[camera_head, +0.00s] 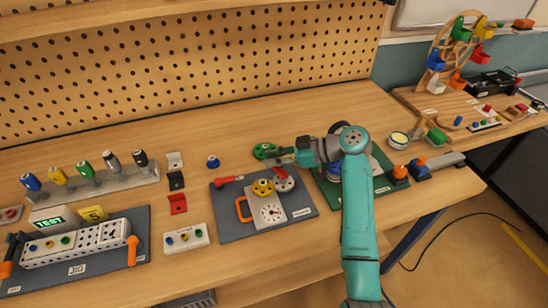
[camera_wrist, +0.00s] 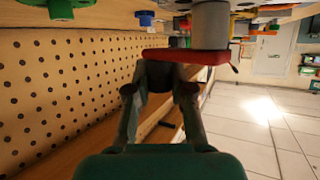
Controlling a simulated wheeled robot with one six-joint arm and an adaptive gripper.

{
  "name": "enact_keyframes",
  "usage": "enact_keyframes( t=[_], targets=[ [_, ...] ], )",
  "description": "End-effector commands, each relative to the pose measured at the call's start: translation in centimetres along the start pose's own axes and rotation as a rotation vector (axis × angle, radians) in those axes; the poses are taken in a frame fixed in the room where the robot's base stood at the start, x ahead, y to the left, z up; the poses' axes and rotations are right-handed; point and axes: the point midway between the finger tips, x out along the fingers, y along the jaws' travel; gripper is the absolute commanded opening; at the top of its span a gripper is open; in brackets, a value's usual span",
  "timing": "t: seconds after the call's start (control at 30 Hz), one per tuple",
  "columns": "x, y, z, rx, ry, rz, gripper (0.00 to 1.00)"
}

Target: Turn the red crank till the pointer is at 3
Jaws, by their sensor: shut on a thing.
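The red crank (camera_wrist: 185,56) shows in the wrist view as a flat red bar on a thick grey post (camera_wrist: 210,25). My gripper (camera_wrist: 159,90) is shut on the dark knob at the crank's end, with one finger on each side. In the head view my gripper (camera_head: 283,158) reaches in from the right, over the back of a grey board (camera_head: 232,226). The crank's grey and red hub (camera_head: 284,181) shows just below it. A white dial (camera_head: 270,213) faces up in front of the crank; its pointer and numbers are too small to read.
A yellow knob (camera_head: 262,187), a red handle (camera_head: 229,180) and an orange handle (camera_head: 243,210) are on the same board. A green wheel (camera_head: 263,150) and a blue knob (camera_head: 213,162) stand behind. A green board (camera_head: 384,184) lies partly under my arm. The pegboard (camera_head: 180,65) closes the back.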

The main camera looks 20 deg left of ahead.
Motion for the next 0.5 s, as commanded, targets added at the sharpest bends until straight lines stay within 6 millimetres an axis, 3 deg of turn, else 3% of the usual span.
enact_keyframes(
  t=[0.1,0.13,0.23,0.5],
  targets=[
    [0.13,-0.10,0.27,0.004,-0.003,-0.003,0.00],
    [0.13,-0.10,0.27,0.004,-0.003,-0.003,0.24],
    [0.11,-0.08,0.24,0.004,-0.003,-0.002,0.48],
    [0.05,-0.04,0.10,0.002,-0.002,0.000,0.48]
  ],
)
